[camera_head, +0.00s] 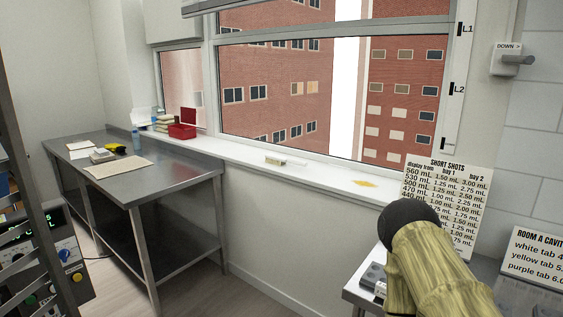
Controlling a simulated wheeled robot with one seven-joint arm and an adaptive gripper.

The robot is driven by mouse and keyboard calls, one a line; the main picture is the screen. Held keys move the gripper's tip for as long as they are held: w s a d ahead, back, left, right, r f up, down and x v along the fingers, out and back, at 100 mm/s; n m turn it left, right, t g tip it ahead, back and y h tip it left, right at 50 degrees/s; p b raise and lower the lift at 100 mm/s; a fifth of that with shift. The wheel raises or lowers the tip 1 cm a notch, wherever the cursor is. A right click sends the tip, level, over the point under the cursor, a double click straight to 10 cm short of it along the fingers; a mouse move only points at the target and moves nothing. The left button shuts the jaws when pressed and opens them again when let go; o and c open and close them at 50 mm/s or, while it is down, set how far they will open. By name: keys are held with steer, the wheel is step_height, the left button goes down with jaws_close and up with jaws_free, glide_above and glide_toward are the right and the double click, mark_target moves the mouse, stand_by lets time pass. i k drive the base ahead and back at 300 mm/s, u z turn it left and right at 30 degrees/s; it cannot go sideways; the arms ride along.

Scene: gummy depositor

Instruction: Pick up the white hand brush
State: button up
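A small, long whitish object (285,161) lies on the window sill, left of the middle of the sill. It may be the white hand brush, but it is too small for me to make out bristles. My gripper is not in view. Part of my arm, with a yellowish cover and a black joint, shows at the lower right, well apart from the sill object.
A steel table (165,178) at left holds papers and small items. A red bin (182,132) stands at the sill's left end. A yellow patch (364,183) lies on the sill. A sign (447,200) stands at right. The floor between is partly clear.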

mark_target(277, 160)
steer(key=u, duration=0.4)
steer(key=i, duration=3.15)
steer(key=z, duration=0.55)
